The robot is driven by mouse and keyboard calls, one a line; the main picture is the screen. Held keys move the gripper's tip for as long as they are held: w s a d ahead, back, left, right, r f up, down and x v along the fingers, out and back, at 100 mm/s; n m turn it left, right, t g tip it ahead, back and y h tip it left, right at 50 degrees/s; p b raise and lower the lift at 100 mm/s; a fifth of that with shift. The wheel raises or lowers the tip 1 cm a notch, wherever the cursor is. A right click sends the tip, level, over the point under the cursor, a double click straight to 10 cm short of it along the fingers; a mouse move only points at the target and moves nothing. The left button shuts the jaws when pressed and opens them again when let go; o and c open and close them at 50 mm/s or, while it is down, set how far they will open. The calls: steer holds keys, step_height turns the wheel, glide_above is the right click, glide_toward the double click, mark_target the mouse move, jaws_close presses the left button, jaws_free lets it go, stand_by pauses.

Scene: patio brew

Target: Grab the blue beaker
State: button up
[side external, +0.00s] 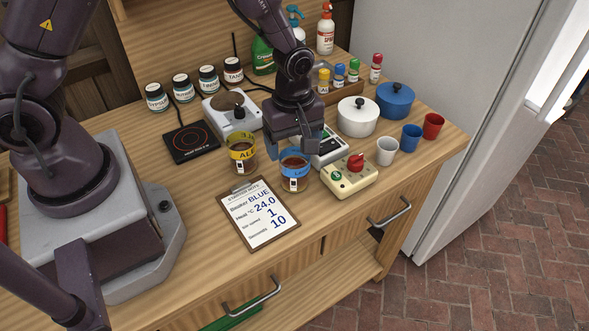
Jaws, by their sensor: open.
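The blue beaker (294,180) is a glass with a blue band near its top and dark brown liquid inside. It stands upright on the wooden bench, right of a similar beaker with a yellow band (242,153). My gripper (296,144) points down just above and behind the blue beaker's rim. It is open, with nothing seen between its fingers. From this angle I cannot tell whether a finger touches the rim. A clipboard (284,233) with a note reading "Beaker BLUE" lies in front of the blue beaker.
A cream box with a red knob (349,182) and a scale (329,151) stand close on the right. A stirrer plate (218,106) and black hot plate (192,142) are behind left. White (358,118) and blue (395,101) pots and small cups (387,151) stand right.

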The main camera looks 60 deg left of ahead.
mark_target(295, 162)
steer(key=f, duration=0.5)
steer(key=shift+d, duration=0.35)
steer(key=c, duration=0.8)
steer(key=shift+r, duration=0.1)
